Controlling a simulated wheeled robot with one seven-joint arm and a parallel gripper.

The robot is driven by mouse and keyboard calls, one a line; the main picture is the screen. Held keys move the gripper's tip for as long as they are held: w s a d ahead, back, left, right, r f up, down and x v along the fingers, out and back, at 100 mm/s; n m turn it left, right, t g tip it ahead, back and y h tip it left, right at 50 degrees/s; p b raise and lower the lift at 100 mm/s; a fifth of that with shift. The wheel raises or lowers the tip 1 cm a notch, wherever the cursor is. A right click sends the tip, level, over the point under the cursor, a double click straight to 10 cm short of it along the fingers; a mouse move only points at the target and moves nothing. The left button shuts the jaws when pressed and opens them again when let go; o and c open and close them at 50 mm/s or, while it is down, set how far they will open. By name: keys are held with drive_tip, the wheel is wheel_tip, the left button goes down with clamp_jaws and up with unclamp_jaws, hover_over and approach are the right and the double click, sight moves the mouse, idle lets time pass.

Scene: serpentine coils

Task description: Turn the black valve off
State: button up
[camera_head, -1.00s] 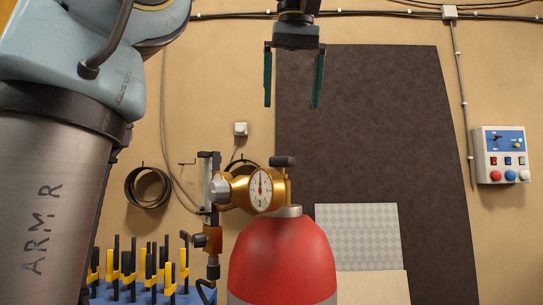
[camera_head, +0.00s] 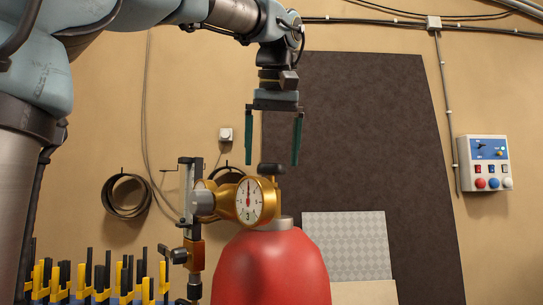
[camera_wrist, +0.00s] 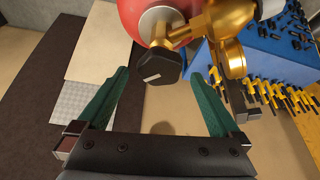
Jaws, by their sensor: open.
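The black valve (camera_head: 271,169) is a dark knob on top of a brass regulator (camera_head: 226,198) with a round white gauge, fixed to a red cylinder (camera_head: 270,268). In the wrist view the valve (camera_wrist: 158,67) shows as a faceted black knob with a pale line across its face. My gripper (camera_head: 272,164) hangs pointing down, its two green fingers open and apart. In the head view the fingertips are near the valve's height. In the wrist view the knob lies between and just beyond the fingertips (camera_wrist: 163,86). I cannot tell the exact gap; no grip on it shows.
A blue rack (camera_head: 100,299) with yellow and black tools stands at the lower left. A control box (camera_head: 484,163) with coloured buttons hangs on the right wall. A black hose coil (camera_head: 126,195) hangs on the left wall. Panels (camera_head: 345,241) lean behind the cylinder.

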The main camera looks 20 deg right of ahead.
drive_tip(key=shift+w+f, duration=0.2)
drive_tip(key=shift+f, duration=0.35)
drive_tip(key=c, duration=1.3)
drive_tip(key=shift+c, duration=0.2)
drive_tip(key=shift+m, duration=0.3)
drive_tip(key=m+h, duration=0.1)
drive_tip(key=m, duration=0.1)
drive_tip(key=m+h, duration=0.1)
drive_tip(key=m, duration=0.1)
drive_tip(key=shift+a+g, duration=0.2)
drive_tip(key=shift+g, duration=0.1)
drive_tip(key=shift+w+m+g+h, duration=0.1)
drive_tip(key=shift+m+g+h, duration=0.4)
drive_tip(key=shift+m, duration=1.6)
